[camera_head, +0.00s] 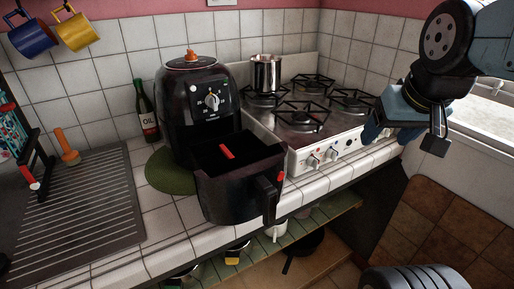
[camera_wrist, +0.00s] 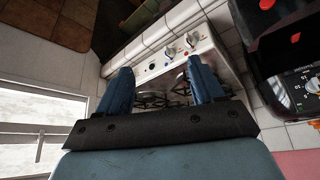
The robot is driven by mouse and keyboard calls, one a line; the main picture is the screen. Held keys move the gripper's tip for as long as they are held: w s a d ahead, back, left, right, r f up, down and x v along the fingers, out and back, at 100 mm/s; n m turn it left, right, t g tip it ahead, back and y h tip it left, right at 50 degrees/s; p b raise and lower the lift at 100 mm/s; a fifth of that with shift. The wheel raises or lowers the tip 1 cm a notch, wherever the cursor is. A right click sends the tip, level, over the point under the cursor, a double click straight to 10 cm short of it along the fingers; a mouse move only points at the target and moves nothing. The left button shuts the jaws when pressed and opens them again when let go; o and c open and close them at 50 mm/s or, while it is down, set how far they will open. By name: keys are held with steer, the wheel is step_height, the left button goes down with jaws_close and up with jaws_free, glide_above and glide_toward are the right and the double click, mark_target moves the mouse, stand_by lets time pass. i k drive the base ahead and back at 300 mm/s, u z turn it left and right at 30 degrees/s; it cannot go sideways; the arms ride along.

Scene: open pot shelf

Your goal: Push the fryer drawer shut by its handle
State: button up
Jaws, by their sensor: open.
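The black air fryer (camera_head: 183,125) stands on a green round mat on the tiled counter. Its drawer (camera_head: 228,195) is pulled far out toward the counter's front edge, with a red piece inside. The drawer handle (camera_head: 268,198), with a red button, points forward and right. My gripper (camera_head: 402,138) is open and empty, at the right in front of the stove and well apart from the handle. In the wrist view my gripper (camera_wrist: 157,72) has its two blue fingers spread in front of the stove. The drawer (camera_wrist: 278,32) shows at the upper right there, and the fryer body (camera_wrist: 300,88) is cut off.
The white stove (camera_head: 318,152) with a metal pot (camera_head: 266,72) stands right of the fryer. An oil bottle (camera_head: 147,112) and a ribbed drainboard (camera_head: 82,205) are at the left. Open shelves with pans lie below the counter. A window is at the right.

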mark_target(240, 190)
steer(key=u, duration=0.35)
steer(key=k, duration=1.5)
steer(key=z, duration=0.45)
steer(key=i, duration=1)
steer(key=u, duration=0.1)
